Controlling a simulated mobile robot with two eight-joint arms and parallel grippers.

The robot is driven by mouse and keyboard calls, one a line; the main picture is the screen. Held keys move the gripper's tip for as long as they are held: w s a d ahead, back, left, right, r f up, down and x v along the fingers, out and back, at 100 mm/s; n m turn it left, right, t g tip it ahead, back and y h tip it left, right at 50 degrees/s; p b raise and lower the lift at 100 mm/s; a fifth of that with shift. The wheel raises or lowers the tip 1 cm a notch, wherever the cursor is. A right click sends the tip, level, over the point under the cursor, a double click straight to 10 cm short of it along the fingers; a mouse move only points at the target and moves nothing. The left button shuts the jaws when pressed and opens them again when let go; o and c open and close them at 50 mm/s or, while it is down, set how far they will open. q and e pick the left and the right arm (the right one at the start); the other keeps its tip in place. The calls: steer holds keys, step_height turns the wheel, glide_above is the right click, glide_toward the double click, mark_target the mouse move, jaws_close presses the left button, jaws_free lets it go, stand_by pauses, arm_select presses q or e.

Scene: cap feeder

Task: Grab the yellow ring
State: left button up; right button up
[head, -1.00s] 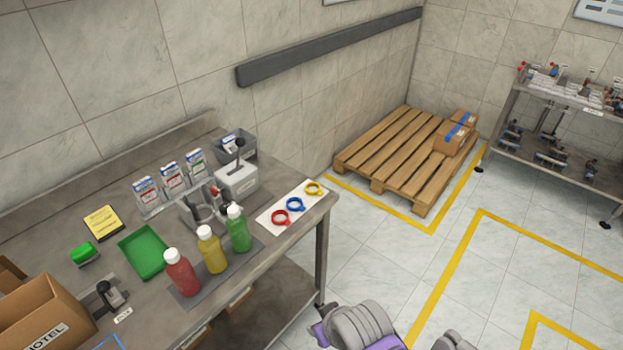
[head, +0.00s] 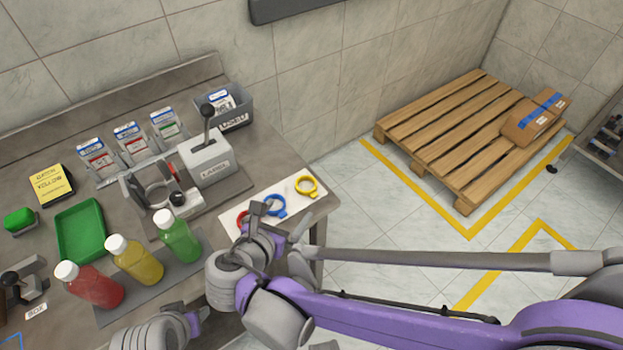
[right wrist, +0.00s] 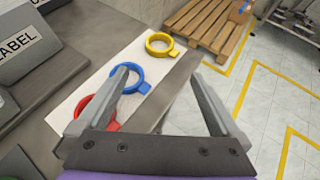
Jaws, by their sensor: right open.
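The yellow ring (head: 307,187) lies flat at the far right end of the white mat (head: 322,206) on the metal table, its tab pointing away from the wall. The blue ring (head: 272,205) lies beside it, and the red ring (head: 241,220) is partly hidden behind my arm. My right gripper (head: 279,217) is open and empty above the mat's front edge. In the right wrist view, the yellow ring (right wrist: 159,44) is beyond the fingertips, and the left finger overlaps the blue ring (right wrist: 128,79).
Left of the mat stand a grey label press (head: 206,160), a ring-shaped holder (head: 153,190) and red, yellow (head: 137,260) and green (head: 178,238) bottles. A grey bin (head: 236,108) is behind. Beyond the table's right edge are open floor and a wooden pallet (head: 450,135).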

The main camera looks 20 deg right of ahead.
mark_target(309, 181)
steer(key=x, duration=0.3)
steer(key=shift+w+d, duration=0.35)
steer(key=shift+w+d+f, duration=0.25)
steer(key=shift+w+f, duration=0.05)
steer(key=shift+w, duration=0.15)
steer(key=w+d, duration=0.1)
steer(key=w+d+f, duration=0.1)
steer(key=w, duration=0.1)
steer(key=shift+w+d+b, duration=0.25)
steer(key=shift+w+b, duration=0.05)
steer(key=shift+b, duration=0.1)
steer(key=shift+w+d+f, duration=0.3)
steer(key=shift+w, duration=0.15)
steer(key=shift+s, duration=0.1)
steer(key=c, duration=1.3)
